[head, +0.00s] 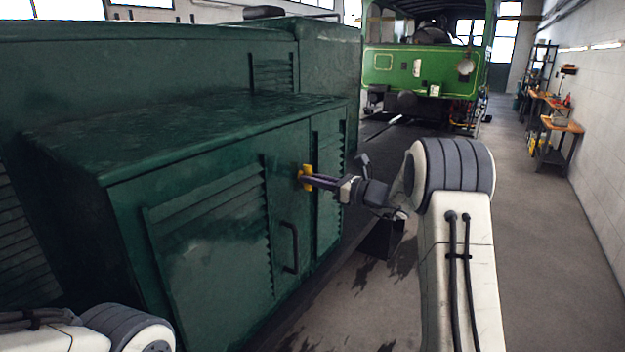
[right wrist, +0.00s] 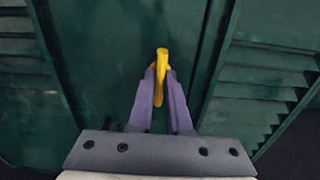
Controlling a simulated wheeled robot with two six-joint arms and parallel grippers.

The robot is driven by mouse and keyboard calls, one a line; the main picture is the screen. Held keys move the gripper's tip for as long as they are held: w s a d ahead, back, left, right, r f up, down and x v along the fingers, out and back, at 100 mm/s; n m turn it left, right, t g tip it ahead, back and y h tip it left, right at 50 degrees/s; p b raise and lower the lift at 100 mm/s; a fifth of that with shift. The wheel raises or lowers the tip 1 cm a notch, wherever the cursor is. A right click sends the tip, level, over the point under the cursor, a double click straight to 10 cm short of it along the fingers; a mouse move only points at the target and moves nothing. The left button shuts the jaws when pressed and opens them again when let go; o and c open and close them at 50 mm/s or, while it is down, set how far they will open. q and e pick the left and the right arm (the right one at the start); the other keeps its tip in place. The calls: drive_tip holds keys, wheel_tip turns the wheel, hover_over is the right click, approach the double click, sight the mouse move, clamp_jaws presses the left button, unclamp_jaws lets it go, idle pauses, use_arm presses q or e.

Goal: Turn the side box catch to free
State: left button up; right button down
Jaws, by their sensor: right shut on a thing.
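The side box (head: 195,215) is a dark green metal cabinet with louvred doors, at the left and middle of the head view. Its yellow catch (head: 304,177) sits on the front near the seam between two doors. In the right wrist view the catch (right wrist: 161,75) stands nearly upright, leaning slightly. My right gripper (head: 309,178) is shut on the catch; its purple fingers (right wrist: 160,92) are on both sides of it. The fingers hide part of the catch in the head view. My left arm shows at the lower left, but its gripper is out of view.
A black door handle (head: 289,247) is on the box front below the catch. Workbenches (head: 560,125) line the right wall. The grey floor (head: 545,250) on the right is clear.

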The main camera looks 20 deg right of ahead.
drive_tip(key=c, duration=0.9)
unclamp_jaws()
drive_tip(key=shift+o, duration=0.2)
drive_tip(key=shift+s, duration=0.1)
drive_tip(key=b+v, duration=0.4)
drive_tip(key=v, duration=0.6)
drive_tip(key=shift+s+d, duration=0.1)
drive_tip(key=shift+d, duration=0.05)
